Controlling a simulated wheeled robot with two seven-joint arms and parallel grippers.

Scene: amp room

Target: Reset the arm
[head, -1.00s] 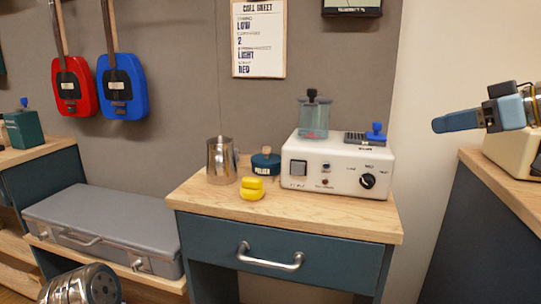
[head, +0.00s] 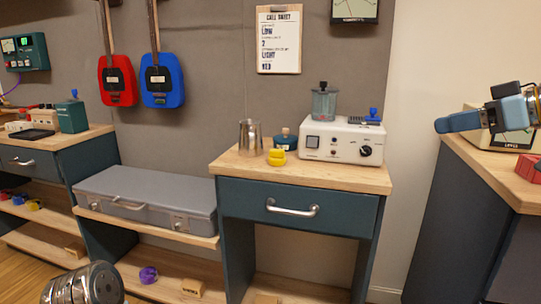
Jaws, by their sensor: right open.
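My right gripper (head: 442,124) reaches in from the right edge, its blue fingers pointing left. It is open, with nothing seen between its fingers, and hangs in the air to the right of the white amp box (head: 340,150). It touches nothing that I can see. A rounded metal part of my left arm (head: 85,285) shows at the bottom left. The left gripper itself is out of the picture.
A wooden-topped desk (head: 230,168) bears the white box, a metal pitcher (head: 250,137), a dark blue lidded jar (head: 286,140) and yellow pieces (head: 277,157). A grey case (head: 150,195) lies left. A right-hand counter (head: 480,165) stands below my right gripper.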

